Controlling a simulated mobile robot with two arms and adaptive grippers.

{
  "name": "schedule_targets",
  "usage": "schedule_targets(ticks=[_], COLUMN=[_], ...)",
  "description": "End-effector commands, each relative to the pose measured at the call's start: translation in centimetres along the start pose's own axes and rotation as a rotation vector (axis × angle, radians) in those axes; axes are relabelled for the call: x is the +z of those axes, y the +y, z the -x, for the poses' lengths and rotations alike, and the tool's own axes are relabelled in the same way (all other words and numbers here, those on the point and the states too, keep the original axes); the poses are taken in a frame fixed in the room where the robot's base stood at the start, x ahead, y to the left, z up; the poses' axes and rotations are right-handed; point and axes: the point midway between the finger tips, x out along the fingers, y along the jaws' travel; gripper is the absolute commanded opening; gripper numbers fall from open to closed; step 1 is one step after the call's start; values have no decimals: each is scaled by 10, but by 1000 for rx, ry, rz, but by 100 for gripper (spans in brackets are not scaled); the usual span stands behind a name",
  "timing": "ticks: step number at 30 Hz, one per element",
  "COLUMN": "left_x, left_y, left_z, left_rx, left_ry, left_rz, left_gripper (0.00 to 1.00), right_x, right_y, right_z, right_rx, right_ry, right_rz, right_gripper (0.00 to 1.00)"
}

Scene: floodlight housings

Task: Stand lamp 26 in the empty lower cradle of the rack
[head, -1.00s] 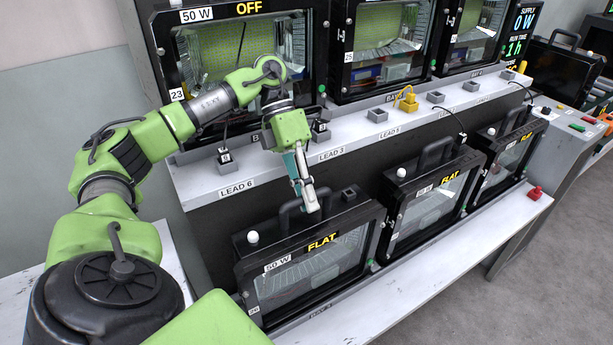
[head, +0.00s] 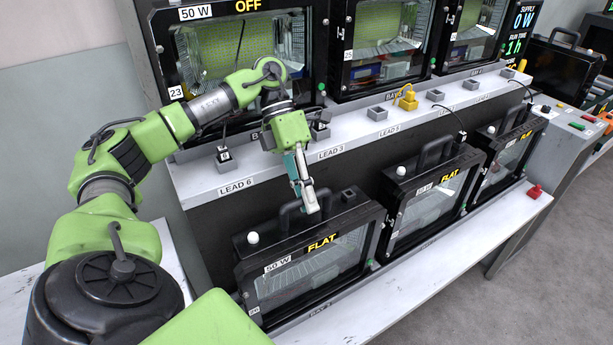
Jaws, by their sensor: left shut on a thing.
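A black floodlight housing (head: 310,270) with a "50 W" tag and a yellow "FLAT" sign stands upright at the left end of the lower row in the head view. Its small number tag (head: 254,310) looks like 26 but is hard to read. My left gripper (head: 309,203) is shut on the carry handle (head: 285,217) on top of this lamp. The lower rack (head: 390,262) runs along under the lamp. The lamp's base is at the rack, but I cannot tell whether it is fully seated. My right gripper is not in view.
Two more "FLAT" lamps stand to the right, a middle one (head: 425,205) and a far one (head: 505,155). Lamp 23 (head: 250,50) and others stand above. The lead shelf (head: 345,140) lies between rows. A red piece (head: 535,192) sits at the bench's right end.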

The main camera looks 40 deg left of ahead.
Motion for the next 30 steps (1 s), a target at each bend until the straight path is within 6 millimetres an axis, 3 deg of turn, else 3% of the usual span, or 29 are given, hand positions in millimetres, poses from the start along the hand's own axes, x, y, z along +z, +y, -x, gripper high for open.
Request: schedule_targets(ticks=[30], left_x=[1], left_y=[3], left_z=[-6], left_rx=[-2], left_ry=[-4], left_rz=[-3], left_gripper=[0], right_x=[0], right_y=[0], right_z=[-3], right_rx=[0], right_ry=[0], right_rz=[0], right_gripper=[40])
